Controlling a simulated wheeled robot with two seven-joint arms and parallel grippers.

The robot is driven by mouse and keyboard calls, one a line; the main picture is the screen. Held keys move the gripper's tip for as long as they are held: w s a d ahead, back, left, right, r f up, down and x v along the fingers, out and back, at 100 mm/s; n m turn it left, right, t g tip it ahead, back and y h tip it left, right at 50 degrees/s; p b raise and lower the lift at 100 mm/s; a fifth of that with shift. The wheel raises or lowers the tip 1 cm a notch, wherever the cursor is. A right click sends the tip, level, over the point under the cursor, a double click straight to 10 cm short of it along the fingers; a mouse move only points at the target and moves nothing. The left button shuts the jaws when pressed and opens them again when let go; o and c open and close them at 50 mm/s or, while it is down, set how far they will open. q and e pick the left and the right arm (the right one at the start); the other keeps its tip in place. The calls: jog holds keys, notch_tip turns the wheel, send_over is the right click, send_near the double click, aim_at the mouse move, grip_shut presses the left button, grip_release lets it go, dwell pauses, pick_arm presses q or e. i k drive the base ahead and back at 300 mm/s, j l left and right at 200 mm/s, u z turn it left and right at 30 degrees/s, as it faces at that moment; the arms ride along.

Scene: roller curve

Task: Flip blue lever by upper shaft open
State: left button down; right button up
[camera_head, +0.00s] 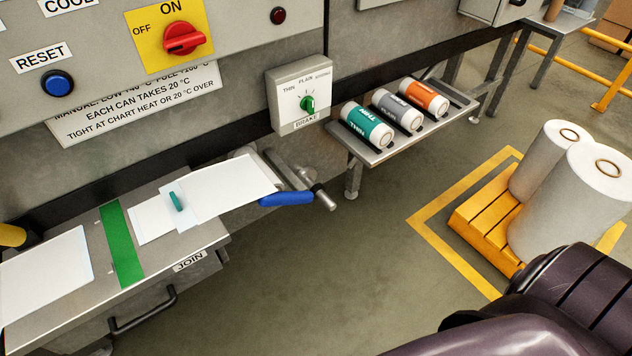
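The blue lever (286,199) is a short blue handle beside a metal shaft assembly, just right of the white sheet's end. A bare metal shaft (317,192) with a thick end sticks out next to it, below the brake box. The upper part of the assembly (277,168) is partly covered by the white sheet (222,187). One of my arms (575,300) shows dark at the lower right, well away from the lever. Neither gripper is in view.
A grey table (190,245) with a green strip (121,245) stands at the left. A shelf (376,157) holds teal, grey and orange rolls. A brake box (301,96) hangs above. White rolls (590,190) stand on a yellow pallet (483,228) at right. Floor between is clear.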

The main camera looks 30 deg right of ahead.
aim_at(287, 198)
jog(key=z, duration=0.7)
